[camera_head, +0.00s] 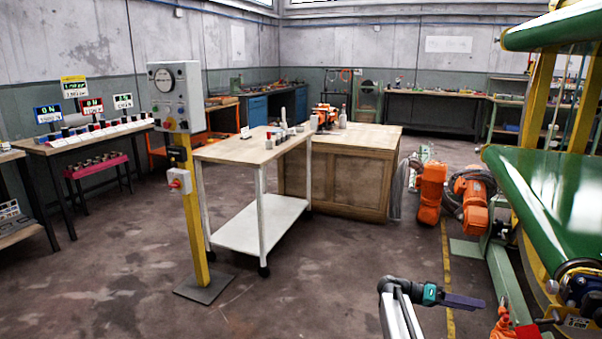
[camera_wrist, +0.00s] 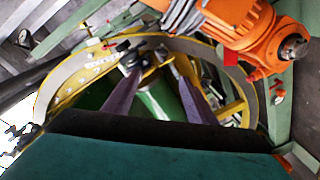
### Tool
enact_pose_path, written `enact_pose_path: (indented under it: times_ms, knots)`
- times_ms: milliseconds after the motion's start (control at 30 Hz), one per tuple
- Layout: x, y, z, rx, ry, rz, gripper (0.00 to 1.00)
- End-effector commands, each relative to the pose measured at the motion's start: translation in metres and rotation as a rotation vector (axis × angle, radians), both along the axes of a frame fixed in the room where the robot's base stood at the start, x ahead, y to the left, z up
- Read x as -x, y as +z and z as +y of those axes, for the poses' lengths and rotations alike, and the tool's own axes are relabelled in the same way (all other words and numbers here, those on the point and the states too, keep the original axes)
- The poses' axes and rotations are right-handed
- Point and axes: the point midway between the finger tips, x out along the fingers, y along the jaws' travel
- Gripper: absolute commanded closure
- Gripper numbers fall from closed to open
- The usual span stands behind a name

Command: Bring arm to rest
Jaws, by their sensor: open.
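My gripper (camera_head: 482,304) shows at the lower right of the head view, at the end of my arm, with its dark purple fingers pointing right. It hangs over the floor, left of the green machine. In the wrist view my gripper (camera_wrist: 154,62) shows two purple fingers spread apart. I see no object held between them. Behind them are a round yellow frame (camera_wrist: 246,68) and green parts of the machine. How far the fingertips are from these parts I cannot tell.
An orange machine part (camera_wrist: 235,22) is close at upper right in the wrist view. A green conveyor (camera_head: 545,195) and orange robot arm (camera_head: 431,190) stand right. A white-legged cart (camera_head: 235,150), wooden cabinet (camera_head: 350,175) and control post (camera_head: 190,215) stand ahead. Front floor is clear.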

Motion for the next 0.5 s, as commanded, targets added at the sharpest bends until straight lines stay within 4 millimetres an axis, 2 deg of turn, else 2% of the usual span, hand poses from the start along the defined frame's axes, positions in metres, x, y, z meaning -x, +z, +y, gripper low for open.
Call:
enact_pose_path:
  times_ms: [33, 267, 500]
  knots:
    - [0.011, -0.007, 0.008, -0.028, 0.008, 0.024, 0.49]
    - [0.054, -0.067, 0.040, -0.190, 0.032, 0.132, 0.49]
    - [0.115, -0.127, 0.079, -0.396, 0.053, 0.265, 0.49]
